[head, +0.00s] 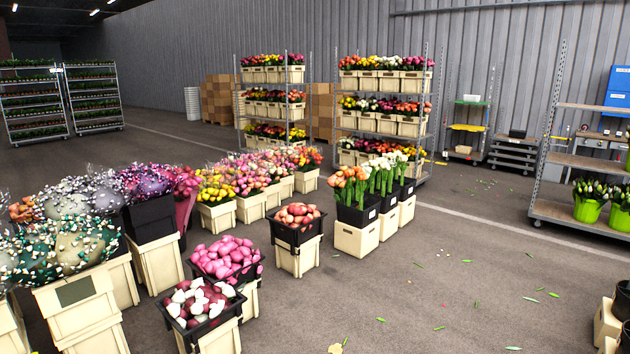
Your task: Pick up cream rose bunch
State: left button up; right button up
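No cream rose bunch can be picked out for certain in the head view. White and dark red blooms (204,301) fill a black crate at the front, standing on a cream crate. White or cream blooms on tall green stems (385,172) stand in black buckets on cream crates near the middle, beside orange-pink ones (349,186). Large wrapped pale bunches (82,243) with small white and teal flowers stand at the left. At this distance I cannot tell which blooms are roses. Neither of my grippers is in view.
Pink blooms (228,257) and peach blooms (297,215) stand in crates near the front. Flower-filled racks (382,105) stand behind. A shelf rack (577,160) is at the right. The floor (450,270) at right centre is open, with scattered leaves; crates sit at the lower right edge.

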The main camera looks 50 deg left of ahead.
aim_at(384, 167)
jog(key=u, duration=1.25)
jog(key=z, duration=1.35)
jog(key=u, duration=1.35)
jog(key=i+z, duration=0.25)
jog(key=i, duration=4.8)
